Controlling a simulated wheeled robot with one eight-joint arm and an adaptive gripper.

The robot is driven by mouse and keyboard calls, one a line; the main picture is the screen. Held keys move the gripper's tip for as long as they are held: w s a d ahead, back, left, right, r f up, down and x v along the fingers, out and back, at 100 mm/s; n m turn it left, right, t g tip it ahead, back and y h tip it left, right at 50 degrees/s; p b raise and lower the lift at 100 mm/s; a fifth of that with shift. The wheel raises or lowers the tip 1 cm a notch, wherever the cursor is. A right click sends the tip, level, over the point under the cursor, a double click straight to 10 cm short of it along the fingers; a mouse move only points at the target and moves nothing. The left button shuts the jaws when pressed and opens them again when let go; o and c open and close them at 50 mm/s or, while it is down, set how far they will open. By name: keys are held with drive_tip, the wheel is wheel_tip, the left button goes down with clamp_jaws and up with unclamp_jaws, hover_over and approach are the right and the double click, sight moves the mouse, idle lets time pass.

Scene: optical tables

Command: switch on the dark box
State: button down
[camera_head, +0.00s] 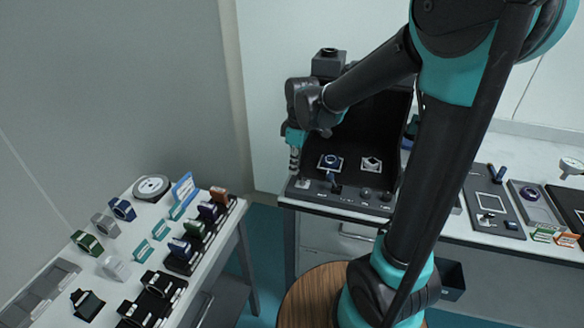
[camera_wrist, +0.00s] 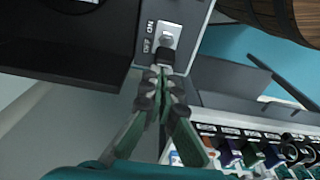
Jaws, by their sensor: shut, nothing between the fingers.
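The dark box (camera_head: 378,118) stands on the table at the back, open toward me, with a front ledge of controls. In the head view the switch plate (camera_head: 303,184) is at the left end of the ledge. In the head view my gripper (camera_head: 294,168) points down just above that plate. I cannot tell whether it touches the switch.
A dark lever (camera_head: 335,184) and knobs line the ledge. A side table (camera_head: 128,262) at left holds several mounts and cards.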

sight(299, 172)
drive_tip(key=d+y, duration=0.1)
drive_tip(key=d+t+y, duration=0.1)
drive_tip(key=y, duration=0.1)
drive_tip(key=s+d+y, duration=0.1)
drive_tip(key=y, duration=0.1)
drive_tip(key=shift+d+r+t, duration=0.1)
drive_tip(key=shift+r+t, duration=0.2)
drive_tip(key=shift+a, duration=0.2)
drive_tip(key=shift+r, duration=0.2)
drive_tip(key=shift+r, duration=0.65)
